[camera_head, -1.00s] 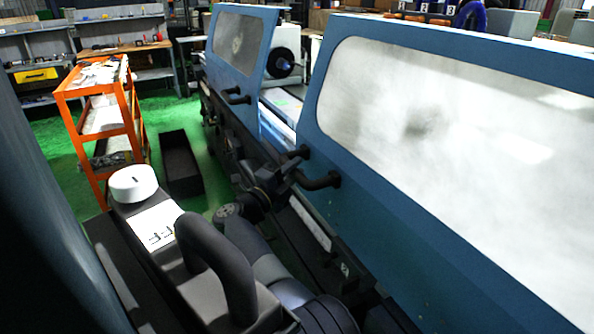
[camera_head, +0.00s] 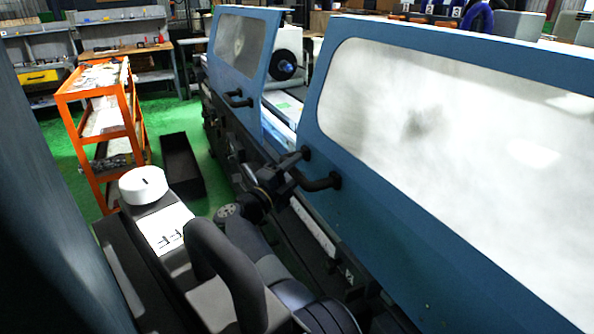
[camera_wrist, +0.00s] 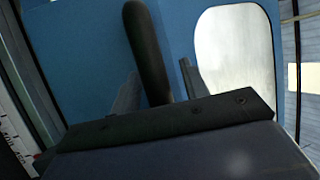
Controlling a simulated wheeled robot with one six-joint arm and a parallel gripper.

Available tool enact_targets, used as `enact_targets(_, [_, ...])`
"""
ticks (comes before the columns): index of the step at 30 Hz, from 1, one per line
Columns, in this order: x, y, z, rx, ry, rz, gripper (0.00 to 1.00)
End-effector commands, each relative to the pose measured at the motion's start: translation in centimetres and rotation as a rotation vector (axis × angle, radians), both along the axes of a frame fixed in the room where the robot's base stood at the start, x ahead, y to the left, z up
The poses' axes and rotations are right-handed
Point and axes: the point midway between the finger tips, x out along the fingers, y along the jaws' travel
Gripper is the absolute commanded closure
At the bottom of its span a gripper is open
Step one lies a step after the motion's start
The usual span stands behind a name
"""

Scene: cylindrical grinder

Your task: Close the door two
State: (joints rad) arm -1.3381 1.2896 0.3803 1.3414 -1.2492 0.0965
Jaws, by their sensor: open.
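The near blue door (camera_head: 365,195) with its large window fills the right of the head view. Its dark bar handle (camera_head: 322,183) is at the door's left end. The far blue door (camera_head: 236,72), with a smaller window and its own dark handle (camera_head: 240,99), is further back. A gap between the two doors shows the machine inside. My gripper (camera_head: 290,178) is at the near door's handle. In the wrist view the handle (camera_wrist: 147,45) stands between the two open fingers (camera_wrist: 160,88), with space at both sides. Contact cannot be told.
An orange cart (camera_head: 128,115) and a dark open bin (camera_head: 183,165) stand on the green floor at the left. A workbench (camera_head: 125,49) and shelves are behind. The machine's dark front edge runs below the doors, close to my arm.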

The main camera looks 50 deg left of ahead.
Motion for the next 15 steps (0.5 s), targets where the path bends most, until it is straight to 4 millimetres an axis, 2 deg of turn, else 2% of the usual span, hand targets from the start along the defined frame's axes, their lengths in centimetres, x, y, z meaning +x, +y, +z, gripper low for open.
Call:
enact_targets(9, [-0.3,0.0,-0.3,-0.003,0.002,0.001,0.55])
enact_targets(15, [-2.9,-0.2,-0.9,-0.004,0.002,0.003,0.55])
